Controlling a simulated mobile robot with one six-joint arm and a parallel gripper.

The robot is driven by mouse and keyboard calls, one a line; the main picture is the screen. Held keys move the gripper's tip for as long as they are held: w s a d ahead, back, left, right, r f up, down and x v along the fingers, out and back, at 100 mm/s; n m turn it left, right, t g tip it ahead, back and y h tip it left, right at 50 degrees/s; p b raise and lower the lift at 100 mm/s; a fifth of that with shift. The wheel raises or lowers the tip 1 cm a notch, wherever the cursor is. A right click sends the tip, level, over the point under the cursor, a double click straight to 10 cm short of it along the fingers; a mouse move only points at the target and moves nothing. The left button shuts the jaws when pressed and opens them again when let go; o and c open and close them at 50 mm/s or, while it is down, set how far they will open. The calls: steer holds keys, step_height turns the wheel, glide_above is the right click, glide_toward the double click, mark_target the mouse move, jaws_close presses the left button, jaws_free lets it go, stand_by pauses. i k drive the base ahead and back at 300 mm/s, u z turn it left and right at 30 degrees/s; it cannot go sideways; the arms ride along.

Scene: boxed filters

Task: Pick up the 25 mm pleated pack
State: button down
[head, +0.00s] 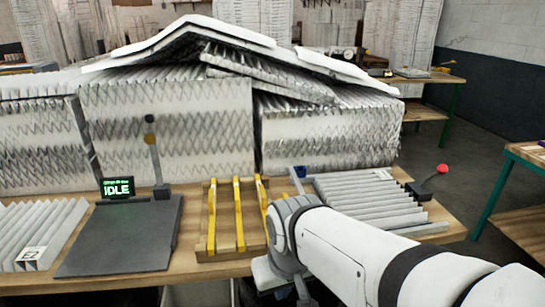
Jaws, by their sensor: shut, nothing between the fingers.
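Two low pleated packs lie on the bench: a light one (365,200) at right, behind my arm, and one (38,232) at the front left with a small label. No 25 mm marking is readable, so I cannot tell which is the 25 mm pack. My gripper (283,277) is at the bench's front edge, between the yellow-barred rack and the right pack. It is shut and empty. My wrist hides most of its fingers. It appears apart from both packs, and my arm covers part of the right pack's front.
Large pleated blocks (168,125) fill the bench's back, with bent sheets on top. A dark plate (122,238) with an IDLE display (117,187) stands left of the wooden rack (237,250) with yellow bars. A red-knobbed lever (432,180) stands at right.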

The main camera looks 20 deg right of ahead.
mark_target(372, 199)
steer(key=z, duration=2.8)
steer(key=k, duration=0.55)
steer(key=u, duration=1.3)
steer(key=i, duration=1)
steer(key=u, duration=0.05)
